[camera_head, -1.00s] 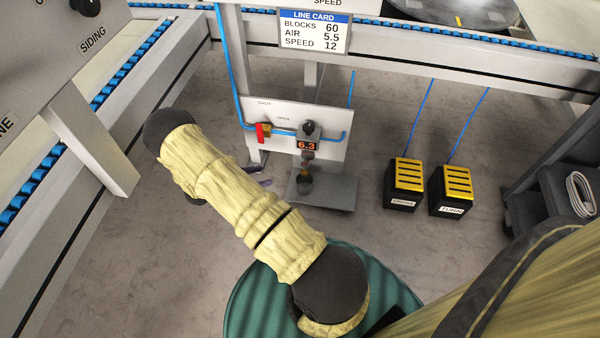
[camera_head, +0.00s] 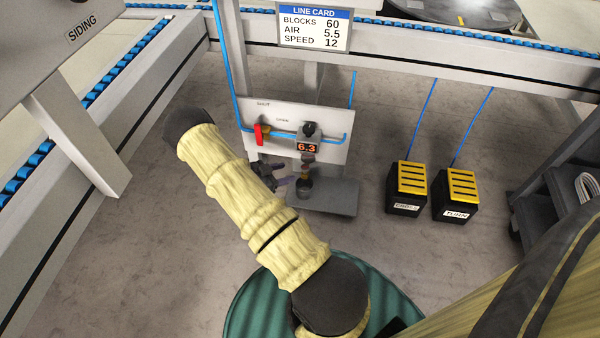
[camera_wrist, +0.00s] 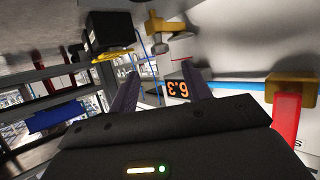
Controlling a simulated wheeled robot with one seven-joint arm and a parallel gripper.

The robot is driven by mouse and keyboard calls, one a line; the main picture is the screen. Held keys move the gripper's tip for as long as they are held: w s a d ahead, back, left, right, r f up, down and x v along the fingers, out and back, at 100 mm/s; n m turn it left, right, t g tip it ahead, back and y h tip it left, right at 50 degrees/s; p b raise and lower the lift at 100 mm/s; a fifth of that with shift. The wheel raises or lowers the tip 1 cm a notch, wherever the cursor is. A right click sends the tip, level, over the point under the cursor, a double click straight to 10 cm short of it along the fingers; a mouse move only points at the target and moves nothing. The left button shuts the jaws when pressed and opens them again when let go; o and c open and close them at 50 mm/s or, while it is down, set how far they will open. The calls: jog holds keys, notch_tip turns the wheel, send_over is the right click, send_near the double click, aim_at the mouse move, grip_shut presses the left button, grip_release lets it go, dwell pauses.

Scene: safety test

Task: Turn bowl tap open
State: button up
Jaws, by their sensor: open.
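The panel carries a regulator with a lit display (camera_head: 307,148) reading 6.3. Below it hangs a small bowl, with a brass tap at its lower end; both show upside down in the wrist view, the bowl (camera_wrist: 172,52) and the brass tap (camera_wrist: 157,24). My gripper (camera_head: 290,180) is low in front of the panel, just left of the area under the regulator. In the wrist view my gripper (camera_wrist: 160,84) is open and empty, its two dark fingers pointing towards the regulator and bowl. The fingers look apart from the tap. In the head view the tap is hard to make out.
A red-handled valve (camera_head: 259,135) sits left on the panel, near SHUT and OPEN labels. A dark cup (camera_head: 304,188) stands on the grey plate (camera_head: 338,196) below. Two black-and-yellow pedals (camera_head: 407,188) (camera_head: 456,195) stand right. Blue air hoses run nearby.

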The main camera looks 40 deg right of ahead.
aim_at(302, 168)
jog(key=b+x, duration=0.3)
jog(key=x, duration=0.4)
jog(key=shift+f, duration=0.15)
jog(key=shift+d, duration=0.3)
jog(key=c, duration=0.9)
jog(key=shift+c, duration=0.2)
